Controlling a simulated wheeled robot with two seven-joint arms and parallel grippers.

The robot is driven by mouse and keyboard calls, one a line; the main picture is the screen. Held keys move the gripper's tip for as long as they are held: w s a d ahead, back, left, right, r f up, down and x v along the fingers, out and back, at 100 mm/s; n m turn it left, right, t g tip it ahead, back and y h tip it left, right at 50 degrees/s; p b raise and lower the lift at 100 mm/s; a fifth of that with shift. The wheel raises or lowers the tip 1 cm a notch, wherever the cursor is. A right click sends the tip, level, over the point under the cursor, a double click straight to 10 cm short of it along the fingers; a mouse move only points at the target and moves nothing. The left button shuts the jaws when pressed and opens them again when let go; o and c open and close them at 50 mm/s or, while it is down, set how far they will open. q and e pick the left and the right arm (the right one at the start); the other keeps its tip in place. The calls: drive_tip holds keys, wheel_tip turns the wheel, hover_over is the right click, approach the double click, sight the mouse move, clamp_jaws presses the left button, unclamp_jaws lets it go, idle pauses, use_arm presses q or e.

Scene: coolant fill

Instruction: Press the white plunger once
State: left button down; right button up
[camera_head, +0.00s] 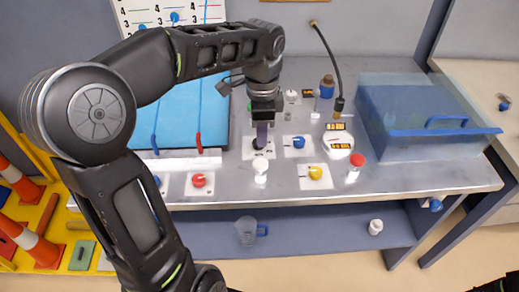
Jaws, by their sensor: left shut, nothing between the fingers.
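My left gripper (262,136) points straight down over the workbench, its fingers together and empty. Its tips are just above or touching a dark round knob on a white plate; I cannot tell which. A white, rounded-top piece (260,168) stands just in front of that plate, towards me. A smaller white knob (291,95) sits on a plate behind and to the right of the gripper. Either could be the white plunger; I cannot tell which. My right gripper does not show; only a dark part of my body is at the bottom right corner.
Blue (298,142), yellow (315,172) and red (198,180) knobs sit on white plates nearby. A red-capped white bottle (354,168) stands at the right. A black hose (331,62) hangs behind. A clear blue bin (415,115) fills the bench's right side.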

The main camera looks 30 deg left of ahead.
use_arm(q)
drive_tip(key=shift+r, duration=2.3)
drive_tip(key=shift+a, duration=0.1)
